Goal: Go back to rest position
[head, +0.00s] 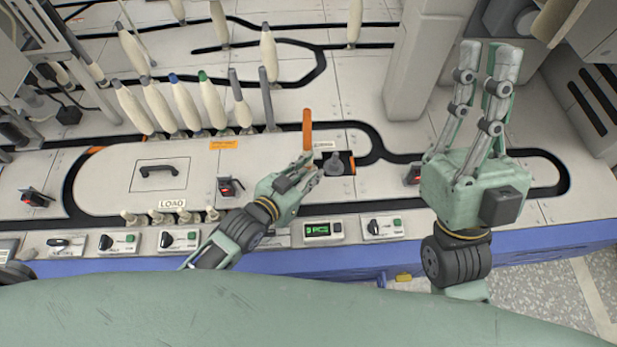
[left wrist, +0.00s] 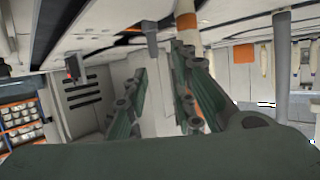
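My left gripper (head: 311,166) is low over the machine's front deck, beside an orange upright piece (head: 307,130) and a dark grey knob-like part (head: 333,162). In the left wrist view its fingers (left wrist: 160,62) stand apart with nothing seen between them. My right gripper (head: 488,52) is raised at the right, its two fingers pointing up the picture, apart and empty. A row of bobbins (head: 184,103) with differently coloured tips stands on the deck to the left of my left gripper.
A cover marked LOAD (head: 118,184) lies left of my left arm. A front panel with switches and a green display (head: 318,230) runs along the near edge. A pale column (head: 413,65) stands left of my right gripper. Dark curved tracks cross the deck.

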